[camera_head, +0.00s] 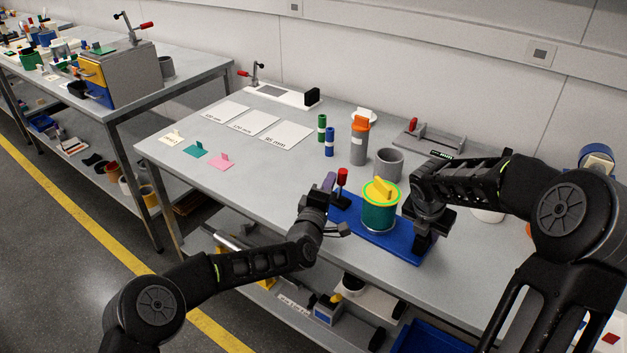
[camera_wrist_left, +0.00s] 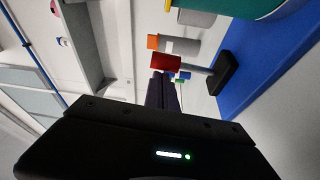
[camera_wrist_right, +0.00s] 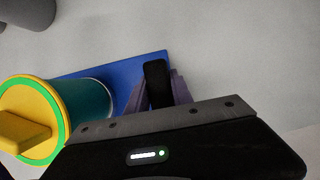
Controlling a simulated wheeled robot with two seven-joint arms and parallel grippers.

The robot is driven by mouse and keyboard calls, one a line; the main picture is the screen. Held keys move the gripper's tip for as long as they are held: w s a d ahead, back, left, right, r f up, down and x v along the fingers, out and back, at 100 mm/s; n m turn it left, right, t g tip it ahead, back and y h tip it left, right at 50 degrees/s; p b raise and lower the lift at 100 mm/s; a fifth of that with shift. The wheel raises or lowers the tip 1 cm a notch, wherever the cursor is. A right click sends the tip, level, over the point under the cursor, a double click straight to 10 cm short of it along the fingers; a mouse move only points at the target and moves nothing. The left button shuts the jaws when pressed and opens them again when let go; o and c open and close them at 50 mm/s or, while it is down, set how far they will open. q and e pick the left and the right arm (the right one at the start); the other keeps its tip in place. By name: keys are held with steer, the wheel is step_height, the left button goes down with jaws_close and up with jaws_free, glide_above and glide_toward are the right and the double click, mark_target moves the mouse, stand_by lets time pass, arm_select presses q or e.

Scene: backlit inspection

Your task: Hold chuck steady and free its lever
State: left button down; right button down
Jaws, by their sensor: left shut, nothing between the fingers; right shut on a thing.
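The chuck is a teal cylinder (camera_head: 378,216) with a yellow top (camera_head: 381,190) and a bright green rim, upright on a blue base plate (camera_head: 398,246). Its lever has a red knob (camera_head: 342,175) on a thin stem, at the plate's left end. My left gripper (camera_head: 330,182) is shut and empty beside the red knob; in the left wrist view its fingers (camera_wrist_left: 160,92) point close to the knob (camera_wrist_left: 166,63). Whether they touch cannot be told. My right gripper (camera_head: 424,236) is shut on a black upright grip (camera_wrist_right: 155,82) at the plate's right end.
A grey cup (camera_head: 389,165), an orange-topped grey bottle (camera_head: 359,143) and green and blue cylinders (camera_head: 322,127) stand behind the chuck. White cards (camera_head: 254,122) lie on the table (camera_head: 262,186) further left. A grey fixture (camera_head: 428,142) stands at the back right.

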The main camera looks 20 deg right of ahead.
mark_target(343, 178)
arm_select(q)
steer(key=shift+s+d+f+m+t+h, duration=0.15)
steer(key=shift+s+d+m+h, duration=0.3)
steer(key=shift+m, duration=0.45)
steer(key=shift+s+d+f+m+t+h, duration=0.1)
steer(key=shift+s+d+m+h, duration=0.1)
steer(key=shift+s+m, duration=0.6)
steer(key=shift+s+d+f+m+t+h, duration=0.15)
steer(key=shift+s+d+m+h, duration=0.2)
steer(key=shift+m, duration=0.65)
arm_select(e)
steer(key=shift+s+a+f, duration=0.1)
steer(key=shift+f, duration=0.05)
arm_select(q)
steer(key=shift+s, duration=0.1)
steer(key=shift+w+a+r, duration=0.25)
steer(key=shift+a, duration=0.2)
steer(key=s+a, duration=0.6)
steer(key=a, duration=0.3)
steer(key=shift+s+f, duration=0.25)
steer(key=shift+s, duration=0.05)
arm_select(e)
steer(key=c, duration=1)
jaws_free()
steer(key=shift+c, duration=0.2)
